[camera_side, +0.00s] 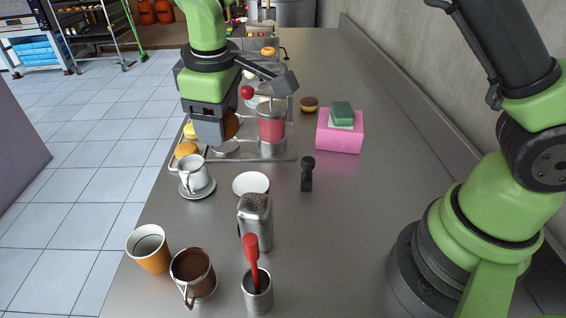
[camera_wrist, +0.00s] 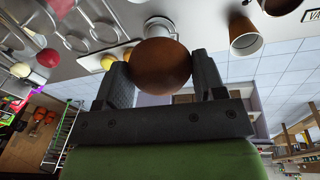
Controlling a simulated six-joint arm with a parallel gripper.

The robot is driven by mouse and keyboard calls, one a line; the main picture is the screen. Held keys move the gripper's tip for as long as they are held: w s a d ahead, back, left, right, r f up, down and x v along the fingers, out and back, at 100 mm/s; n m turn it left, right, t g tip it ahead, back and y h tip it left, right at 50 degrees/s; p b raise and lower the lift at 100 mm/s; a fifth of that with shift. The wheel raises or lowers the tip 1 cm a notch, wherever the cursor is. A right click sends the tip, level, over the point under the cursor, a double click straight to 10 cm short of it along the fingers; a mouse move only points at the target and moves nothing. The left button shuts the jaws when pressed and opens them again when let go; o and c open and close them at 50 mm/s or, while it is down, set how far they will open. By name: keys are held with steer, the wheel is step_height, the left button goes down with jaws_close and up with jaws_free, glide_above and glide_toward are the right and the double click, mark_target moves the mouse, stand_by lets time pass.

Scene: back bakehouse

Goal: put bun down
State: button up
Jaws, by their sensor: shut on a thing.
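In the side view the gripper covers much of the bun. The bun looks clear of the tray surface, though its exact height is hard to judge.
A red-filled container (camera_side: 271,128) stands close right of the bun. Nearer are a white cup (camera_side: 192,172), a small white plate (camera_side: 251,183), a black tool (camera_side: 307,173) and a metal shaker (camera_side: 255,222). A pink block (camera_side: 340,138) stands right.

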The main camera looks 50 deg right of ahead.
steer(key=s+d+r+m+h, duration=0.1)
steer(key=s+d+m, duration=0.2)
steer(key=d, duration=0.3)
steer(key=s+d+r+m, duration=0.2)
steer(key=s+d+m, duration=0.15)
steer(key=d, duration=0.35)
steer(key=m, duration=0.1)
glide_above(251, 184)
steer(key=shift+g, duration=0.3)
steer(key=f, duration=1.4)
steer(key=shift+s+a, duration=0.25)
steer(key=shift+f, duration=2.55)
steer(key=shift+f, duration=0.6)
steer(key=o, duration=0.9)
